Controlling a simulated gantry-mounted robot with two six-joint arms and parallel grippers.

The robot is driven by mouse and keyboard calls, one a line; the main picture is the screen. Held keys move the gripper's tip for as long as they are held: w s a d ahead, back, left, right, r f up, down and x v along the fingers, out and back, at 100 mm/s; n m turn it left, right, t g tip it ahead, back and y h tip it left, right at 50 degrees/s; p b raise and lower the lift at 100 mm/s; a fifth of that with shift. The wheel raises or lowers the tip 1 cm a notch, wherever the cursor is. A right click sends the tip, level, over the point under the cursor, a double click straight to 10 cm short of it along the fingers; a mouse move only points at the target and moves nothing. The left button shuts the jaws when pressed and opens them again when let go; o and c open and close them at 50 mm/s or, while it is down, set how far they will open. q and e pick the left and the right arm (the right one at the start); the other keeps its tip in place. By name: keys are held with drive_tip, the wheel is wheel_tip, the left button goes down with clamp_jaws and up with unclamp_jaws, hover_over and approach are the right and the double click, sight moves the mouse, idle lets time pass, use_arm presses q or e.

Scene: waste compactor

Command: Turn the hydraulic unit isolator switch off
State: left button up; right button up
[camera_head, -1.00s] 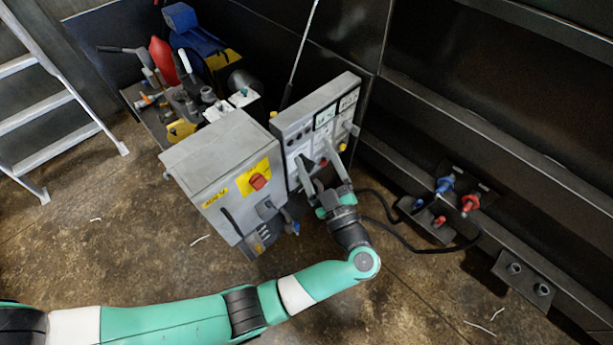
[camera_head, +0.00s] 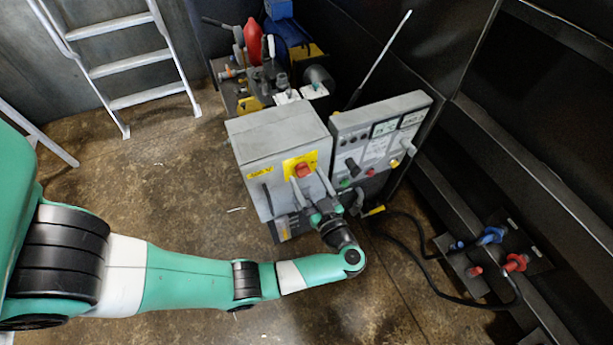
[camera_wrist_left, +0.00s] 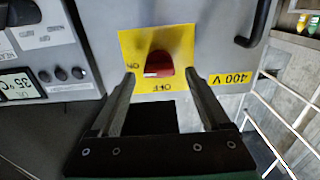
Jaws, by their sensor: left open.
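The isolator switch is a red rotary knob (camera_head: 302,170) on a yellow plate (camera_head: 291,161) on the front of a grey cabinet (camera_head: 275,140). In the left wrist view the red knob (camera_wrist_left: 158,64) shows upside down between "ON" and "OFF" lettering. My left gripper (camera_head: 308,187) is in front of the cabinet, just below the knob. In the left wrist view its two fingers (camera_wrist_left: 158,85) are open, one on each side of the knob's lower edge, with nothing held. Contact with the plate cannot be told. My right gripper is not seen.
A grey control panel (camera_head: 378,135) with buttons and displays stands right of the cabinet. A black cable (camera_head: 425,265) runs to red and blue couplings (camera_head: 492,235) on the right. A ladder (camera_head: 130,65) stands at the back left. The floor left of the cabinet is mostly clear.

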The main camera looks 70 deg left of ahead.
use_arm(q)
drive_tip(key=shift+a, duration=0.7)
drive_tip(key=shift+c, duration=0.3)
clamp_jaws()
